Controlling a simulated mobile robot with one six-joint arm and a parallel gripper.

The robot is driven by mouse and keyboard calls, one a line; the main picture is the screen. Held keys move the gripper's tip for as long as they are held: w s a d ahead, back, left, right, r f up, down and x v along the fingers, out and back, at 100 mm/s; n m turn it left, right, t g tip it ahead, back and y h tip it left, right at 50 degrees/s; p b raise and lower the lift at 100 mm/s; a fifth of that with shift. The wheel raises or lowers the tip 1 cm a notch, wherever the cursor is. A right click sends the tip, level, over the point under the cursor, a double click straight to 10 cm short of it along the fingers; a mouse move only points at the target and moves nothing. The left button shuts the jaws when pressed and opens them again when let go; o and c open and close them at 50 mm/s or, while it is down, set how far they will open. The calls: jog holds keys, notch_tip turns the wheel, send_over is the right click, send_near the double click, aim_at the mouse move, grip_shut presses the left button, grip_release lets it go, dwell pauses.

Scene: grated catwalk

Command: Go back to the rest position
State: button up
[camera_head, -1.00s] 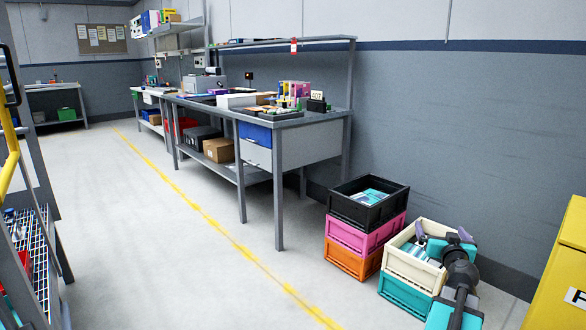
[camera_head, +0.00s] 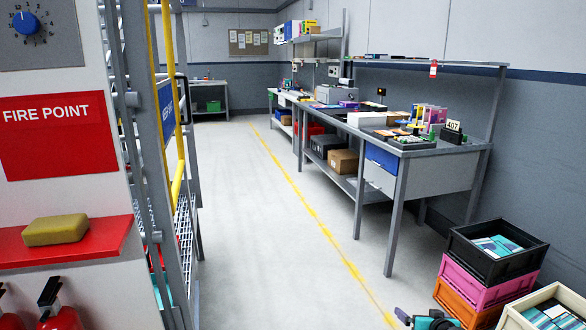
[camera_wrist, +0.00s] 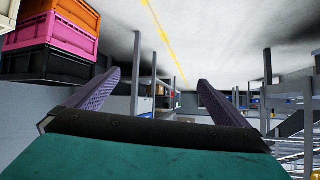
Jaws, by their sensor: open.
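My gripper (camera_head: 424,317) shows at the bottom edge of the head view, left of the stacked crates, with most of my arm out of frame. In the wrist view my gripper (camera_wrist: 158,78) has its two purple-grey fingers spread apart, with nothing between them. The wrist picture is upside down, with the pale floor at the top. The cream crate (camera_head: 513,314) is at the lower right of the head view and holds teal and white items. My gripper is apart from it.
A black crate (camera_head: 461,258) sits on a pink crate (camera_head: 478,288) and an orange crate (camera_head: 458,303). A workbench (camera_head: 428,169) stands along the right wall. A fire point shelf (camera_head: 30,251) bears a yellow sponge-like block (camera_head: 55,230). The floor (camera_head: 260,260) between is clear.

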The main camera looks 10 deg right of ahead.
jog(key=s+a+f+n+g+y+p, duration=0.1)
jog(key=s+a+f+g+y+p, duration=0.15)
jog(key=a, duration=0.65)
jog(key=s+a+f+n+g+y+p, duration=0.1)
jog(key=a+f+n+p, duration=0.2)
jog(key=a, duration=0.6)
jog(key=s+a+f+g+y+p, duration=0.2)
jog(key=a+f+p, duration=0.15)
jog(key=a, duration=0.65)
jog(key=s+a+f+n+g+p, duration=0.1)
jog(key=s+a+f+g+p, duration=0.1)
jog(key=s+a, duration=0.35)
jog(key=s+a+f+g+p, duration=0.2)
jog(key=s+g, duration=0.1)
jog(key=s, duration=0.6)
jog(key=s+a+f+n+g+p, duration=0.1)
jog(key=s+a+f+g+p, duration=0.1)
jog(key=s+a, duration=0.35)
jog(key=s+d+m+g+h, duration=0.3)
jog(key=s+d, duration=0.4)
jog(key=s, duration=0.5)
jog(key=shift+g+h, duration=0.45)
jog(key=shift+g, duration=0.2)
jog(key=shift+w+d+r, duration=0.1)
